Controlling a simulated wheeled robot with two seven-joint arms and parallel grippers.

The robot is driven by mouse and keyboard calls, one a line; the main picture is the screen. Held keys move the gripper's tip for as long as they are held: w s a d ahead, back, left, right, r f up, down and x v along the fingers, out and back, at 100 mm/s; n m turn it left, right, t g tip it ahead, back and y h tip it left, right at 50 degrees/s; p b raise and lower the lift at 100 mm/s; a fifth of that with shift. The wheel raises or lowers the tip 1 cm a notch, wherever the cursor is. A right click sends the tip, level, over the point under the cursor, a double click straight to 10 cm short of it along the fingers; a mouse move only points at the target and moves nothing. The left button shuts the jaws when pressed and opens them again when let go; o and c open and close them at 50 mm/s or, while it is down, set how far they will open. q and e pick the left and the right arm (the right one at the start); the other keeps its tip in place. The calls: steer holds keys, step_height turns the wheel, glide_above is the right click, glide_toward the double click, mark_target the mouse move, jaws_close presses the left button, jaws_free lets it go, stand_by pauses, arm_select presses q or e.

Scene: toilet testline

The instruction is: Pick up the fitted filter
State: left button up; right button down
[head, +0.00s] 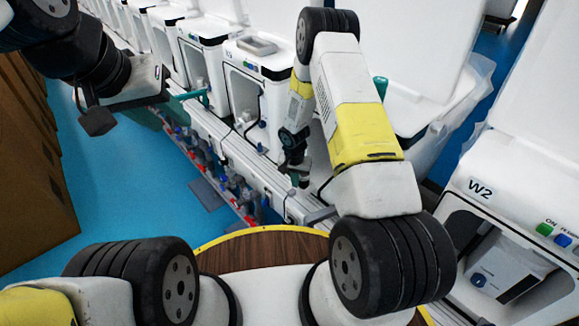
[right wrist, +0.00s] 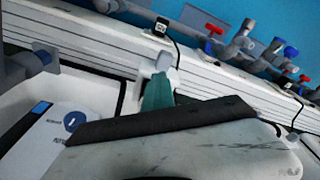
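A teal filter (right wrist: 158,92) stands in a white fitting on the pale rail in the right wrist view. Its lower part is hidden behind a dark strip and scuffed white body of my own arm. In the head view my right gripper (head: 298,168) points down at the rail, beside the open front of a white unit. A dark green piece shows at its tips, and I cannot tell whether it is gripped. My left gripper (head: 112,112) hangs at upper left, above the blue floor and apart from the units. Only one dark finger block shows clearly.
White units (head: 265,55) with open fronts stand in a row behind the rail (head: 250,160). Red and blue valves (right wrist: 228,38) and pipes run along it. Unit W2 (head: 480,190) is at right. Brown boxes (head: 30,160) line the left edge.

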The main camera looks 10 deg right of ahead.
steer(key=c, duration=0.8)
jaws_free()
steer(key=shift+o, duration=0.2)
steer(key=shift+r, duration=0.1)
steer(key=shift+s+r, duration=1)
steer(key=shift+r, duration=2.3)
steer(key=shift+w+f, duration=0.3)
steer(key=shift+f, duration=0.95)
steer(key=shift+w+f, duration=0.35)
steer(key=shift+f, duration=0.9)
steer(key=shift+w+f, duration=0.3)
steer(key=shift+f, duration=0.95)
